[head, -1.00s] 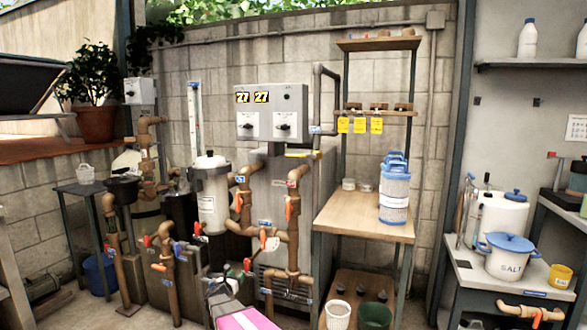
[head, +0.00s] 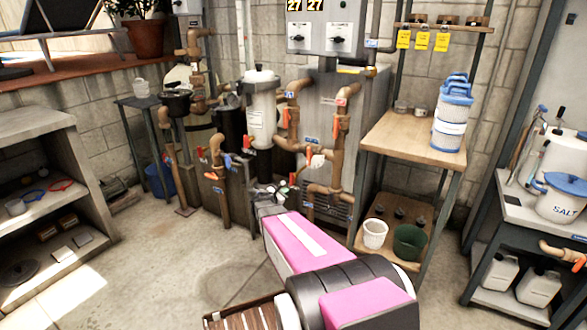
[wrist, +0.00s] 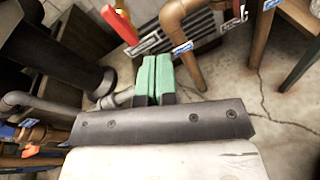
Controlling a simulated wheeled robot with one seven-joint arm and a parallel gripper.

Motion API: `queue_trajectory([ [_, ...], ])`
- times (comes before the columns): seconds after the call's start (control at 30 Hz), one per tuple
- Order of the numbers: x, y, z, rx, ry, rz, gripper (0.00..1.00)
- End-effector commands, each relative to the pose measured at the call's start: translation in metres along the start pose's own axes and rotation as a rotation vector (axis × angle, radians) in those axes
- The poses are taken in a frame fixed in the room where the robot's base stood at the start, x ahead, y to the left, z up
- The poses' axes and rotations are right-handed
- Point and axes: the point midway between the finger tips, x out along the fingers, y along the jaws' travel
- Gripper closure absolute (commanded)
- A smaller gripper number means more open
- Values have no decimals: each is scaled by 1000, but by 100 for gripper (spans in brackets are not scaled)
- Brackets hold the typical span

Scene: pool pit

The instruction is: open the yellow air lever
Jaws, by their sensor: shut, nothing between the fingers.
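No yellow lever shows clearly. A small yellow strip (head: 347,71) lies just below the grey control box (head: 326,28) in the head view; I cannot tell if it is the air lever. My gripper (head: 288,184) is low in front of the copper pipes, its far end small in the head view. In the wrist view its green fingers (wrist: 155,76) are pressed together, with nothing between them. A red-orange lever handle (wrist: 121,26) is beyond the fingers, apart from them, and a copper pipe (wrist: 180,40) is to its right.
Copper pipes with red, orange and blue handles stand around the white filter canister (head: 262,105). A wooden bench (head: 400,135) is to the right, with a blue-topped canister (head: 452,115) on it. A concrete shelf (head: 70,165) is at left. Floor (head: 190,270) between is clear.

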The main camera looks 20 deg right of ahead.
Motion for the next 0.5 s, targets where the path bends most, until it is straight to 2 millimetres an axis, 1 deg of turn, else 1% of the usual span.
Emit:
queue_trajectory([
  [0.03, -15, -16, 7, 95, 40, -49, 100],
  [0.17, -46, -48, 10, 363, 149, -208, 100],
  [0.2, -58, -58, 9, 447, 183, -263, 100],
  [0.27, -76, -72, 8, 570, 232, -351, 100],
  [0.37, -110, -92, 5, 768, 309, -507, 100],
  [0.4, -125, -99, 4, 844, 339, -573, 100],
  [0.47, -148, -109, 2, 952, 380, -677, 100],
  [0.5, -164, -115, 1, 1020, 407, -750, 100],
])
